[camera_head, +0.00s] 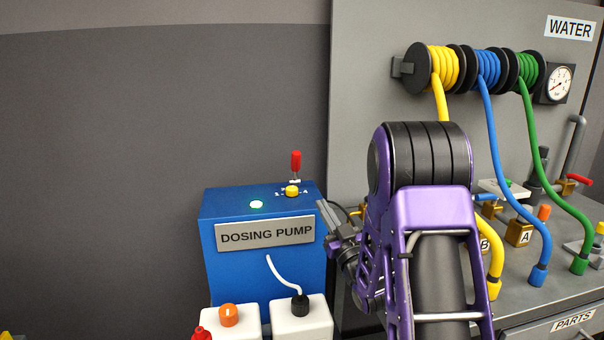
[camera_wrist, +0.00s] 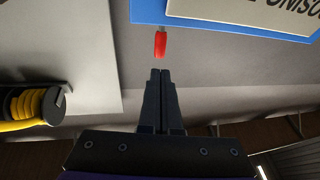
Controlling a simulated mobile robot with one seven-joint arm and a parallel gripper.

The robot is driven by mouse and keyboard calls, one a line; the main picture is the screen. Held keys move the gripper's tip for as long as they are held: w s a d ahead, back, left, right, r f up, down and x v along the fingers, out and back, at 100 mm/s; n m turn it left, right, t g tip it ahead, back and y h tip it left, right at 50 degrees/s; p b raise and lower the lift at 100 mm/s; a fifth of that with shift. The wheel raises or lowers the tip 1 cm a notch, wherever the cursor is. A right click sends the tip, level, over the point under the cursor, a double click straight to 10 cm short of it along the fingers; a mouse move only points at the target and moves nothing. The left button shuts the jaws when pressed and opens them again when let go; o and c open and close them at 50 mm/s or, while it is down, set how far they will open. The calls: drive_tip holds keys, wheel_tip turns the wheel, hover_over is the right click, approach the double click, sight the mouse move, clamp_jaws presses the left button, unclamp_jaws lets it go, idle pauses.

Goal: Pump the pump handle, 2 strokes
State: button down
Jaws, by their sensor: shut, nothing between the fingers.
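The red pump handle (camera_head: 296,161) stands upright on top of the blue dosing pump (camera_head: 262,262). In the wrist view the red handle (camera_wrist: 160,44) shows just ahead of the fingertips, with a gap between them. The blue pump body (camera_wrist: 149,12) shows at the top edge of that view. My gripper (camera_wrist: 161,73) is shut with nothing between its fingers. In the head view my gripper (camera_head: 321,205) is at the pump's right side, lower than the handle and apart from it.
White bottles (camera_head: 302,321) stand in front. The grey water panel (camera_head: 365,40) with hose reels (camera_head: 443,67) is to the right. The wall side left of the pump is free.

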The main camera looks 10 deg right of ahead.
sight(299, 164)
drive_tip(key=x, duration=1.4)
drive_tip(key=shift+f, duration=0.1)
drive_tip(key=shift+w+r, duration=0.1)
drive_tip(key=shift+r, duration=0.1)
